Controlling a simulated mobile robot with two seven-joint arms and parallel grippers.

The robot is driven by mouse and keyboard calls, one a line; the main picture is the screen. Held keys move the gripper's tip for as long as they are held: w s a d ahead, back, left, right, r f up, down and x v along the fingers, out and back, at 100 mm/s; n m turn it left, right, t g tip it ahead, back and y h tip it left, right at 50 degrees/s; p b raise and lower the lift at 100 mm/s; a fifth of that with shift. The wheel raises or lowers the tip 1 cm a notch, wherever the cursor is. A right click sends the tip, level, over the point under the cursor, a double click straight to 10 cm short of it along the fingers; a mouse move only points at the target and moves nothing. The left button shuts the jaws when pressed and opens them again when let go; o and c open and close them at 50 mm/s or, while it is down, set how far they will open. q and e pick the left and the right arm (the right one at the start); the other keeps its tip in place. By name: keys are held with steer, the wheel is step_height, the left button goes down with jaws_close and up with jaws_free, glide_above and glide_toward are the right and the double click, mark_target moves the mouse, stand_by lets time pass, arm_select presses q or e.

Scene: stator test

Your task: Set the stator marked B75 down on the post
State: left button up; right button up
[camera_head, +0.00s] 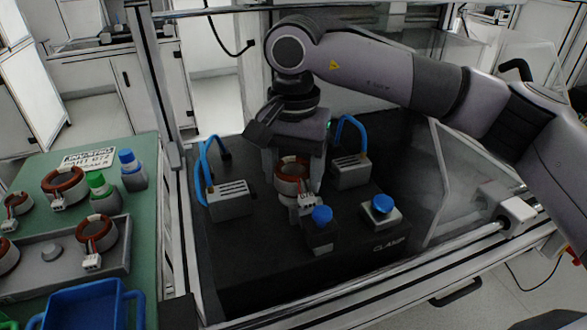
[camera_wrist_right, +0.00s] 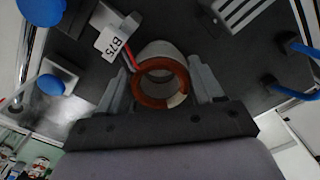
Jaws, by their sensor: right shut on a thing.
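The stator marked B75 (camera_head: 291,183) is a grey ring with copper-red windings and a white tag on leads. It is upright over the middle of the black fixture, and it also shows in the right wrist view (camera_wrist_right: 161,82), where the tag reads B75. My right gripper (camera_head: 294,164) reaches down from above and is shut on the stator, a finger on each side, as the right wrist view (camera_wrist_right: 161,76) shows. The post is hidden under or behind the stator, so I cannot tell whether the two touch. My left gripper is not in view.
Two grey blocks with blue hoses (camera_head: 230,200) (camera_head: 351,171) flank the stator. Two blue-knobbed blocks (camera_head: 320,232) (camera_head: 381,212) stand in front, near the word CLAMP. The green bench at left holds other stators (camera_head: 64,184), bottles (camera_head: 103,199), a grey tray (camera_head: 119,262) and a blue bin (camera_head: 88,292).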

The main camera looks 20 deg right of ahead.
steer(key=shift+f, duration=0.15)
steer(key=shift+f+b, duration=0.35)
steer(key=shift+b, duration=0.1)
steer(key=o, duration=1.4)
steer(key=shift+f, duration=0.1)
steer(key=shift+r, duration=3.65)
